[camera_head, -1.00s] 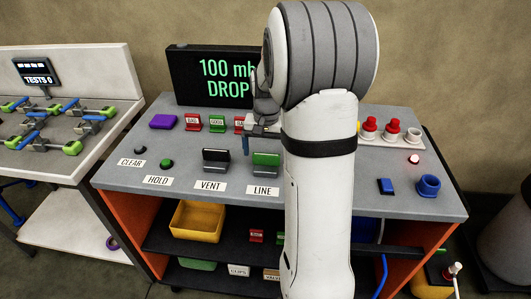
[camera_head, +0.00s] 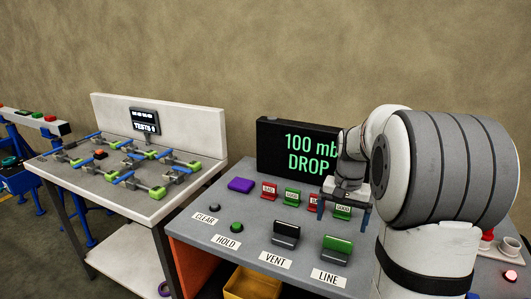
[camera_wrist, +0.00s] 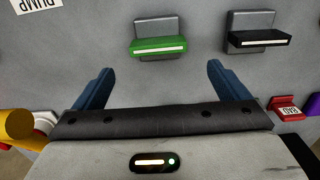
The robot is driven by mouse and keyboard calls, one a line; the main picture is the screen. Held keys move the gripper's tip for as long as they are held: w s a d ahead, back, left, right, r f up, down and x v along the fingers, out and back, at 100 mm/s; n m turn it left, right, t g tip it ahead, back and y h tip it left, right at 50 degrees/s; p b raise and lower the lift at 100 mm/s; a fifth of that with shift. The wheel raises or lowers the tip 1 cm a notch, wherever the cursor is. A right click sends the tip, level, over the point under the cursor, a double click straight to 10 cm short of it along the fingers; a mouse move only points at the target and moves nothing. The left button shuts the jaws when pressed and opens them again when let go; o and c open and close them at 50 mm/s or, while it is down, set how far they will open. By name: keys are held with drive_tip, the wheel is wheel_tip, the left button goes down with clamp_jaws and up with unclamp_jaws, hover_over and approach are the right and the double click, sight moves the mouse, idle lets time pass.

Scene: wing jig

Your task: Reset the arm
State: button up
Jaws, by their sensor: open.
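My gripper (camera_head: 343,212) hangs over the grey console (camera_head: 228,207), in front of the green display and by the row of small tags. Its two blue fingers stand apart with nothing between them. In the wrist view my gripper (camera_wrist: 160,75) is open and empty. The green lever (camera_wrist: 160,46) and the black lever (camera_wrist: 258,40) lie beyond the fingertips there. In the head view the green LINE lever (camera_head: 337,248) and the black VENT lever (camera_head: 286,234) are below my gripper. My arm fills the right side and hides part of the console.
The display (camera_head: 290,145) reads "100 mb DROP". Red and green tags, such as a red tag (camera_head: 269,191), stand near my gripper. A purple block (camera_head: 241,185) is left of them. A white bench (camera_head: 165,195) with green and blue clamps stands at the left.

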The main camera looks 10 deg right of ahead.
drive_tip(key=s+a+n+t, duration=0.1)
drive_tip(key=s+a+n, duration=0.2)
drive_tip(key=s+a, duration=0.4)
drive_tip(key=s+a+n+t, duration=0.1)
drive_tip(key=s+a+n, duration=0.3)
drive_tip(key=s+a, duration=0.3)
drive_tip(key=s, duration=0.5)
drive_tip(key=shift+s+a+r+t, duration=0.2)
drive_tip(key=shift+s+a+t, duration=0.1)
drive_tip(key=shift+s+a, duration=0.1)
